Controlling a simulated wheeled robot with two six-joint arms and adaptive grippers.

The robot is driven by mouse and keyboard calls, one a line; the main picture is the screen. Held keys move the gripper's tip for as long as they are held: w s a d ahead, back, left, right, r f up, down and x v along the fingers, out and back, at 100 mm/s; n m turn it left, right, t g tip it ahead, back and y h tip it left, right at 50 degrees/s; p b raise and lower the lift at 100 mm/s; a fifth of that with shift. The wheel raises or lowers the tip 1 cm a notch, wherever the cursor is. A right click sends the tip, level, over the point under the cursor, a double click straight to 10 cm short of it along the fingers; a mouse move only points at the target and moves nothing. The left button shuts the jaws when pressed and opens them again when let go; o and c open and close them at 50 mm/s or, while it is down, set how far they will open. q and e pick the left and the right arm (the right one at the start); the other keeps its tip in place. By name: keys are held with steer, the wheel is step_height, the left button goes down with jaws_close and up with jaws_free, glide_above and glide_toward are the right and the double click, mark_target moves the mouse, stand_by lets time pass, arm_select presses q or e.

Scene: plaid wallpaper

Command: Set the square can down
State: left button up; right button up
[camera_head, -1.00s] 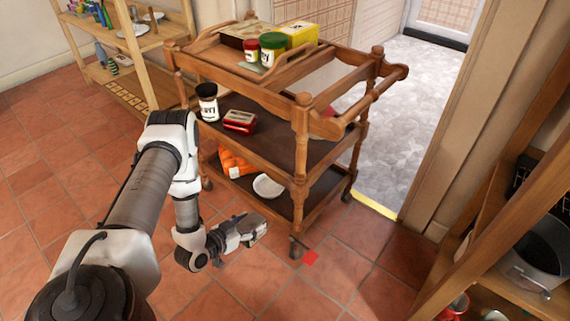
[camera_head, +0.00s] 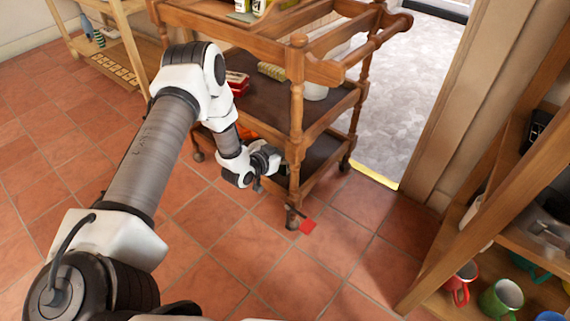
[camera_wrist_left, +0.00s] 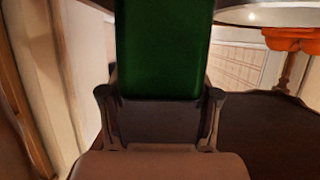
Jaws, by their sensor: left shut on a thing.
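My left gripper (camera_head: 274,160) is at the bottom shelf of the wooden cart (camera_head: 297,110), just behind or beside the cart's front corner post. In the left wrist view my gripper (camera_wrist_left: 160,108) is shut on a dark green, flat-sided can (camera_wrist_left: 164,50). The can stretches away from the fingers and its far end is cut off by the frame's top. In the head view I cannot make out the can. I cannot tell whether it touches the shelf. My right gripper is not in view.
The middle shelf holds a red box (camera_head: 237,82), a tan item (camera_head: 272,71) and a white bowl (camera_head: 316,91). An orange thing (camera_wrist_left: 292,40) and a white dish (camera_wrist_left: 275,15) lie near the can. A shelf with mugs (camera_head: 500,299) stands at right.

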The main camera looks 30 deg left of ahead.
arm_select(q)
step_height(320, 180, down, 4)
steer(key=shift+s+r+b, duration=0.1)
steer(key=shift+r+b, duration=0.1)
steer(key=shift+b, duration=0.35)
steer(key=shift+r, duration=0.2)
steer(key=shift+f, duration=0.1)
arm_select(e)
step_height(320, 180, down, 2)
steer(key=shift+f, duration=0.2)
arm_select(q)
steer(key=o, duration=1.5)
steer(key=shift+c, duration=0.2)
